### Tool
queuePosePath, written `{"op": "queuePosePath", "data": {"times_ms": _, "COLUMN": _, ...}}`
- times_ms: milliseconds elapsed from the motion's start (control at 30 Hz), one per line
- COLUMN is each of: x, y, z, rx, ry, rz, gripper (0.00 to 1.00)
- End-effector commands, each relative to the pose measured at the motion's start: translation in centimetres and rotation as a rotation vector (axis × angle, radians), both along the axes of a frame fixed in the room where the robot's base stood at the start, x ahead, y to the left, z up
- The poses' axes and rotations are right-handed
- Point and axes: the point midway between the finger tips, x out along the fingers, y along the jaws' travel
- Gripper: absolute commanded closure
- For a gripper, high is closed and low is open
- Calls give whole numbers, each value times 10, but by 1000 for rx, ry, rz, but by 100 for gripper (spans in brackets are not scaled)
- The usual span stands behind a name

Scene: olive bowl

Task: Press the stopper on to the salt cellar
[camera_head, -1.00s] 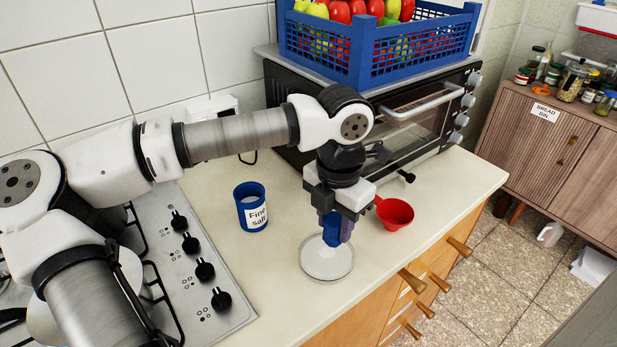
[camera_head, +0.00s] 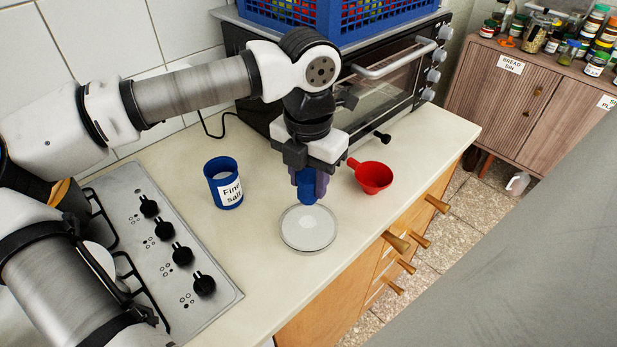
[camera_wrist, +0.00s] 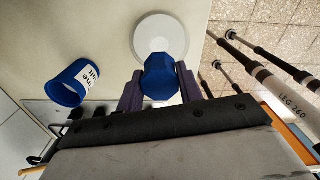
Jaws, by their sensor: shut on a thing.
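The salt cellar (camera_head: 213,190) is a blue, open-topped cup with a white "Fine salt" label, upright on the worktop left of my gripper. Pale contents show inside it. In the wrist view the salt cellar (camera_wrist: 58,92) is at the left, apart from the gripper. My gripper (camera_head: 311,184) points down and is shut on the blue faceted stopper (camera_head: 306,192). The stopper also shows between both fingers in the wrist view (camera_wrist: 161,78). It is held above the white saucer (camera_head: 290,237), with an apparent gap below it.
A red funnel-like scoop (camera_head: 373,178) lies right of my gripper. The hob (camera_head: 150,250) with knobs is left of the cellar. The oven (camera_head: 385,95) with a blue crate (camera_head: 290,12) stands behind. Worktop between cellar and saucer is clear.

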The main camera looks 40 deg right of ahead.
Motion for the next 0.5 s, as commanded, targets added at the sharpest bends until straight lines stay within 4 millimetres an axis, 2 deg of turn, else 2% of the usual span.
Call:
{"op": "queuePosePath", "data": {"times_ms": 33, "x": 0, "y": 0, "z": -9, "rx": 0, "ry": 0, "rz": 0, "gripper": 85}}
{"op": "queuePosePath", "data": {"times_ms": 300, "x": 0, "y": 0, "z": -34, "rx": 0, "ry": -1, "rz": 1, "gripper": 85}}
{"op": "queuePosePath", "data": {"times_ms": 500, "x": 0, "y": 0, "z": -46, "rx": 0, "ry": 0, "rz": 1, "gripper": 85}}
